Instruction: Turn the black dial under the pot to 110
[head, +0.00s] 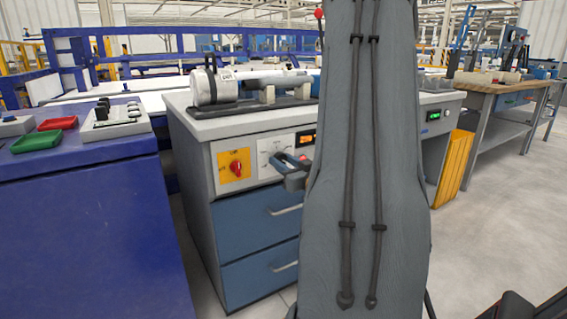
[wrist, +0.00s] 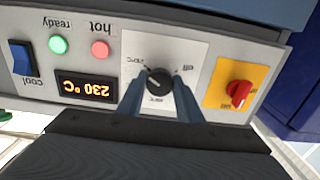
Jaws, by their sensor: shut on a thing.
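The black dial (wrist: 158,81) sits on a white scale plate on the front panel. The wrist view shows the panel upside down. My gripper (wrist: 160,88) has one blue-grey finger on each side of the dial and is shut on it. The scale figures and the pointer's exact setting are too small to read. In the head view my gripper (head: 285,162) is at the white plate (head: 266,147) and hides the dial. A white and metal cylinder (head: 213,88), perhaps the pot, lies on the worktop above.
An orange display (wrist: 86,88) seems to read 230 °C. Green (wrist: 58,44) and red (wrist: 101,49) lamps and a blue switch (wrist: 23,58) are on one side. A red knob on a yellow plate (wrist: 238,94) is close on the other. Blue drawers (head: 255,215) lie below.

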